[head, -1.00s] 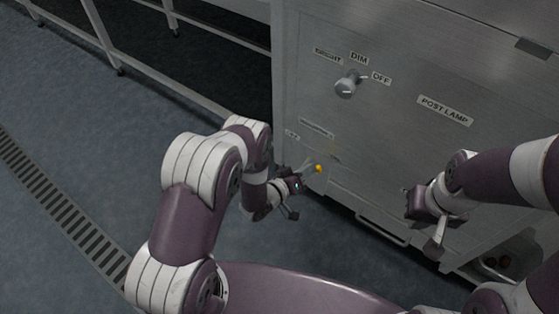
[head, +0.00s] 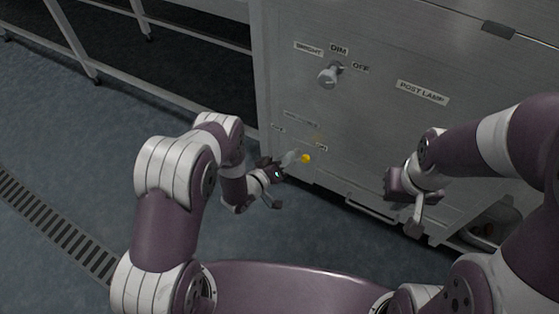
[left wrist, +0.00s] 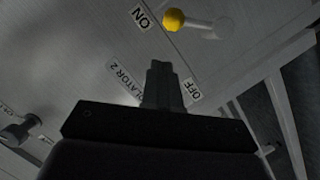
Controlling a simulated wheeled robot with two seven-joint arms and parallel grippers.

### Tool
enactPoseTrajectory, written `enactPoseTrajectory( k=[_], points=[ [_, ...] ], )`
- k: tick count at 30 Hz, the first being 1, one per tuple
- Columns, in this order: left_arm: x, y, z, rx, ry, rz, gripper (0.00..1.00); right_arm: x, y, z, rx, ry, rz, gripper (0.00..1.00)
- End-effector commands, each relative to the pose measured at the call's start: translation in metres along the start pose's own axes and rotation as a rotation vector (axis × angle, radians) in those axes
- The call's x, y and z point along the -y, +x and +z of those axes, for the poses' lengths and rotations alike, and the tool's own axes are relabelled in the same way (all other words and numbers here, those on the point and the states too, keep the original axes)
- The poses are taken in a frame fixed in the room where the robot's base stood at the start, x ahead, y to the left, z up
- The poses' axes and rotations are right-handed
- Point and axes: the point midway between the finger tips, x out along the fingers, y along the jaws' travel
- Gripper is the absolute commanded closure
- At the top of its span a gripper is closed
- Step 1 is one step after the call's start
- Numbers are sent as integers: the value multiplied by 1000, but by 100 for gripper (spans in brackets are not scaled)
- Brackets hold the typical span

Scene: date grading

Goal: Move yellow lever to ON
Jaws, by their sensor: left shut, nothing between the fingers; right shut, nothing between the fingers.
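The yellow lever (left wrist: 195,22) shows in the left wrist view as a yellow ball on a pale shaft, close to the ON label (left wrist: 141,18). The OFF label (left wrist: 191,90) is farther from the ball, lower right. In the head view the yellow ball (head: 305,158) is low on the steel panel. My left gripper (head: 289,159) is just left of the ball; its shut, empty fingers (left wrist: 160,72) point toward the panel below the ball in the wrist view. I cannot tell whether they touch the lever. My right gripper (head: 414,228) is shut and empty, well to the right.
A grey knob (head: 329,75) with BRIGHT, DIM and OFF labels sticks out higher on the panel. A POST LAMP label (head: 423,92) is to its right. A low handle bar (head: 372,208) runs along the panel's bottom. Open floor (head: 70,150) lies left, with a drain grate (head: 55,227).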

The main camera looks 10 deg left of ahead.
Motion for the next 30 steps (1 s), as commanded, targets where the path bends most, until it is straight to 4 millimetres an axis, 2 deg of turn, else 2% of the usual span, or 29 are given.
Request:
enactPoseTrajectory(
  k=[1,6,12,18,30],
  points=[
    [-1,-18,0,7,-7,-11,100,0,-11,-2,-1,0,0,100],
    [-2,-58,0,4,-7,-11,100,0,-25,-3,-1,0,0,100],
    [-1,-88,2,5,-6,-9,100,0,-33,-4,-1,0,0,100],
    [-1,-98,3,4,-5,-6,100,0,-34,-4,-1,0,0,100],
    [-1,-97,4,5,-4,-6,100,0,-34,-4,-1,0,0,100]
  ],
)
